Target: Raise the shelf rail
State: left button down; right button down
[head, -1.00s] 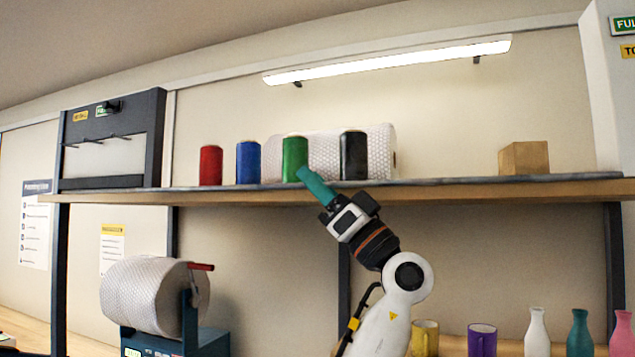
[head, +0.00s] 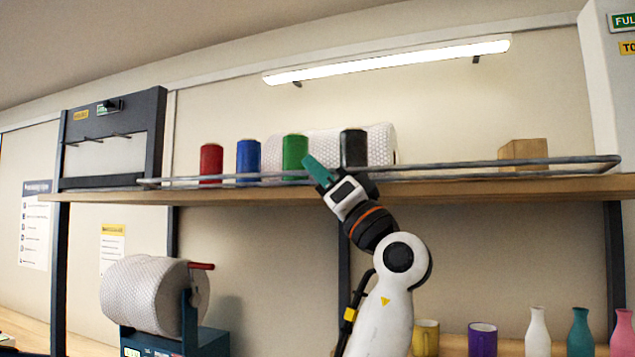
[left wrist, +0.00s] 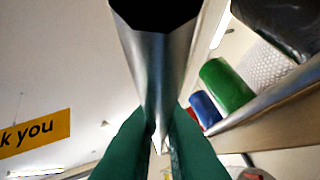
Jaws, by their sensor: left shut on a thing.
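The shelf rail (head: 450,174) is a long grey metal bar along the front edge of the wooden shelf (head: 450,189). It stands raised a little above the shelf top, with a gap under its upper bar. My left gripper (head: 315,172), with green fingers, is at the rail near its middle. In the left wrist view the green fingers (left wrist: 161,140) are shut on the grey metal rail (left wrist: 158,75), which runs up between them. My right gripper is not in view.
Behind the rail stand a red spool (head: 211,161), a blue spool (head: 248,158), a green spool (head: 294,154) and a black spool (head: 353,149). A bubble-wrap roll (head: 381,145) and a cardboard box (head: 524,151) are also there. Mugs and bottles stand below.

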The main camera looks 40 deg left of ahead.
pick_arm(q)
jog(key=m+t, duration=0.1)
jog(key=r+m+t+h, duration=0.1)
jog(key=m+t, duration=0.1)
jog(key=r+m+t+h, duration=0.1)
jog(key=m, duration=0.1)
jog(key=shift+w+t+p, duration=0.2)
jog(key=shift+t+p, duration=0.1)
jog(key=shift+p, duration=0.1)
jog(key=shift+w+a+r+m+t+h+p, duration=0.1)
jog(key=shift+w+r+m+t+h+p, duration=0.15)
jog(key=shift+m+t+h+p, duration=0.7)
jog(key=shift+w+a+r+m+t+h+p, duration=0.1)
jog(key=shift+w+r+m+h, duration=0.3)
jog(key=shift+m, duration=1.05)
jog(key=shift+w+a+r+m+t+h+p, duration=0.15)
jog(key=shift+m+t+h+p, duration=0.35)
jog(key=shift+m+h, duration=0.55)
jog(key=shift+d+m, duration=0.1)
jog(key=shift+m, duration=0.15)
